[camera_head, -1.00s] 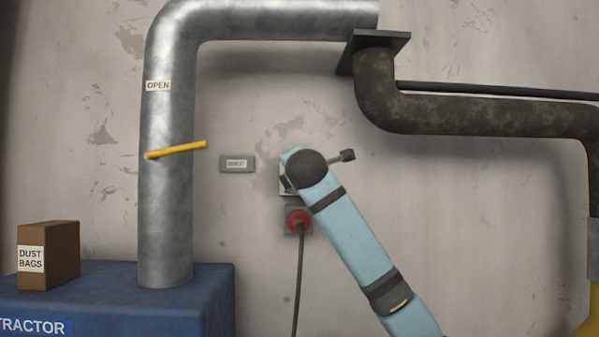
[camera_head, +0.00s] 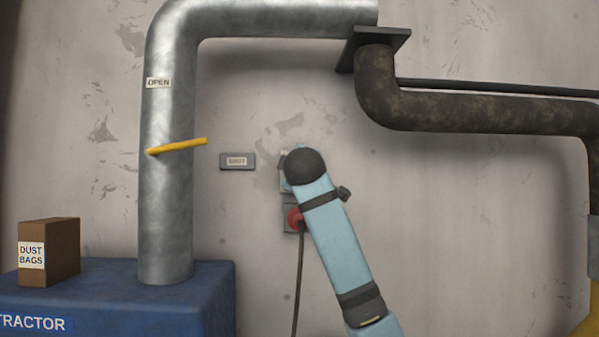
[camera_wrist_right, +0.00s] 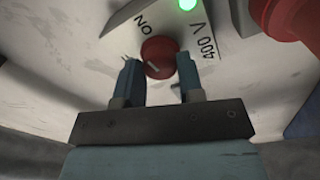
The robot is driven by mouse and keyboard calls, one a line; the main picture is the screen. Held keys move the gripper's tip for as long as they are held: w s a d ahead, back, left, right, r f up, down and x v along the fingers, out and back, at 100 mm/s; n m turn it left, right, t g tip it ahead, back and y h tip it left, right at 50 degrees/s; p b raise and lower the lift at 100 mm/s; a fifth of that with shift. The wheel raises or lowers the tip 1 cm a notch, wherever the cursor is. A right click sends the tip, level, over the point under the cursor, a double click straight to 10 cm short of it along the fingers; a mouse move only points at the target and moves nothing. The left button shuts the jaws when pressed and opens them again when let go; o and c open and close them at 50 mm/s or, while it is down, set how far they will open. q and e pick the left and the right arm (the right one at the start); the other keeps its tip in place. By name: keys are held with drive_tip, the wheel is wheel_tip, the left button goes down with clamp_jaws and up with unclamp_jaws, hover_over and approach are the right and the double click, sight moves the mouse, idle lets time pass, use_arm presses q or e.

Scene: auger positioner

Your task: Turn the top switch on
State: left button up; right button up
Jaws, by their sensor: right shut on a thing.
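The switch is a round red knob (camera_wrist_right: 160,56) on a pale plate (camera_wrist_right: 90,60) marked ON and 400 V. A green light (camera_wrist_right: 187,4) glows beside it. My right gripper (camera_wrist_right: 158,70) has one finger on each side of the knob and is shut on it. In the head view my right arm covers the knob and fingers; only a sliver of the switch box (camera_head: 285,184) shows left of the arm. My left gripper is in neither view.
A red plug (camera_head: 294,219) with a hanging cable (camera_head: 298,280) sits just below the switch box. A small labelled plate (camera_head: 228,161) is to its left. A metal pipe (camera_head: 165,220) with a yellow lever (camera_head: 180,145) stands farther left, on a blue extractor (camera_head: 200,310).

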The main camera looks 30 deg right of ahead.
drive_tip(key=shift+m, duration=0.9)
drive_tip(key=o, duration=0.9)
drive_tip(key=shift+o, duration=0.2)
drive_tip(key=b+v, duration=0.3)
drive_tip(key=v, duration=1.1)
drive_tip(key=shift+w, duration=0.15)
